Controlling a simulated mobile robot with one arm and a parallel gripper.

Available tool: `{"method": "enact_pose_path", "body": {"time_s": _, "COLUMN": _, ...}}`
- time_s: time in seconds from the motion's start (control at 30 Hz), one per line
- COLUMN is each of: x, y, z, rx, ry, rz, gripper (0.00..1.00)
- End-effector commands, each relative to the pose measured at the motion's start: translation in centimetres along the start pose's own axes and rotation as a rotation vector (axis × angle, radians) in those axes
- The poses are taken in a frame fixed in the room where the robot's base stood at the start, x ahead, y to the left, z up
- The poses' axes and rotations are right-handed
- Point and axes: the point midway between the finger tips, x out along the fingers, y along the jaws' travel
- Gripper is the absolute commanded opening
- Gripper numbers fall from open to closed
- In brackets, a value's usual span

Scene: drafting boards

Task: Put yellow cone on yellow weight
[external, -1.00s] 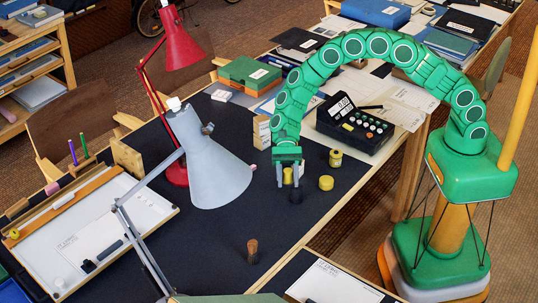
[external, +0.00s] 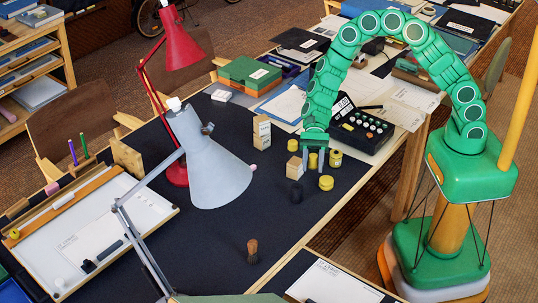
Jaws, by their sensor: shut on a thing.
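My gripper (external: 313,166) is shut on a small yellow piece, which I take as the yellow cone (external: 313,160); its shape is mostly hidden between the fingers. It is over the dark mat, behind and a little left of a short yellow cylinder (external: 326,183), which looks like the yellow weight. The cylinder stands upright with its top bare. The gap between the cone and the surface below cannot be judged exactly.
A yellow jar with a dark band (external: 336,158) stands close right of my gripper. A black box with buttons (external: 362,126) lies behind. The mat in front is mostly clear.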

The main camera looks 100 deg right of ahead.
Motion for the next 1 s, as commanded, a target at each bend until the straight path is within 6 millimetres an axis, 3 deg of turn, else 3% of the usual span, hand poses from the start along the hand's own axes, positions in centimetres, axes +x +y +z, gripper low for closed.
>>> {"method": "enact_pose_path", "body": {"time_s": 0.2, "x": -2.3, "y": 2.4, "z": -1.2, "rx": 0.041, "ry": -0.004, "rz": -0.099, "gripper": 0.13}}
{"method": "enact_pose_path", "body": {"time_s": 0.43, "x": -3.1, "y": 4.2, "z": -1.6, "rx": 0.059, "ry": -0.001, "rz": -0.151, "gripper": 0.13}}
{"method": "enact_pose_path", "body": {"time_s": 0.67, "x": -3.1, "y": 4.8, "z": -1.9, "rx": 0.064, "ry": 0.000, "rz": -0.163, "gripper": 0.12}}
{"method": "enact_pose_path", "body": {"time_s": 1.0, "x": -1.9, "y": 4.8, "z": -5.0, "rx": 0.063, "ry": 0.001, "rz": -0.163, "gripper": 0.12}}
